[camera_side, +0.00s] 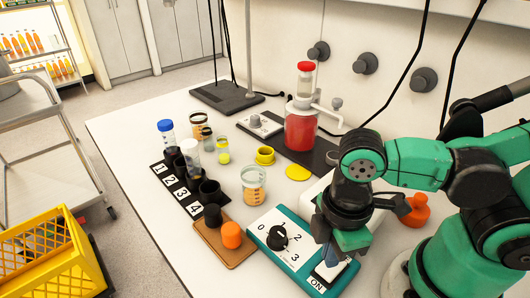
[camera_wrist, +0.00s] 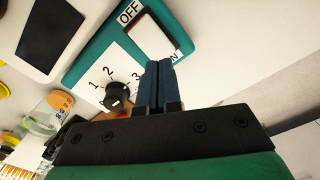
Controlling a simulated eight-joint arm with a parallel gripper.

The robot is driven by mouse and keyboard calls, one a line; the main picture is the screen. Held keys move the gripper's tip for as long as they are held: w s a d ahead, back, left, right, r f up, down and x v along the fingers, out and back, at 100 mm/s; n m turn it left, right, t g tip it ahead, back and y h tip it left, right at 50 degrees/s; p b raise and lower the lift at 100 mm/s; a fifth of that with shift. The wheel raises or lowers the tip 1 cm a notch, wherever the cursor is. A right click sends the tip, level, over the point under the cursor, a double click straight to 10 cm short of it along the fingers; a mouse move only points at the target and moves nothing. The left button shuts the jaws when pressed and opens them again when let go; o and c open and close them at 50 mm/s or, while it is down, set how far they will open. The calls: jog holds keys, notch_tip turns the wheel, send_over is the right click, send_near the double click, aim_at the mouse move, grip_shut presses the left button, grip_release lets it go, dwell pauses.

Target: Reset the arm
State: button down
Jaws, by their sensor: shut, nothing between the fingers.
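My gripper (camera_wrist: 159,66) is shut, with its two dark blue fingers together and nothing between them in the wrist view. In the side view my gripper (camera_side: 331,252) points down over the right part of a teal control box (camera_side: 268,240). The box has a black dial (camera_side: 277,238) marked 0 to 3 and a white rocker switch with ON and OFF labels. In the wrist view the fingertips overlap the box face between the dial (camera_wrist: 116,96) and the switch (camera_wrist: 152,38). I cannot tell whether they touch it.
A jar (camera_side: 254,186) and a wooden board (camera_side: 225,243) with black and orange caps stand left of the box. A numbered rack (camera_side: 176,189) with vials is farther left. A red-filled vessel (camera_side: 300,128) stands behind. An orange flask (camera_side: 416,210) stands near my arm.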

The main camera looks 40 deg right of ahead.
jog(key=shift+r, duration=0.25)
jog(key=shift+f, duration=0.15)
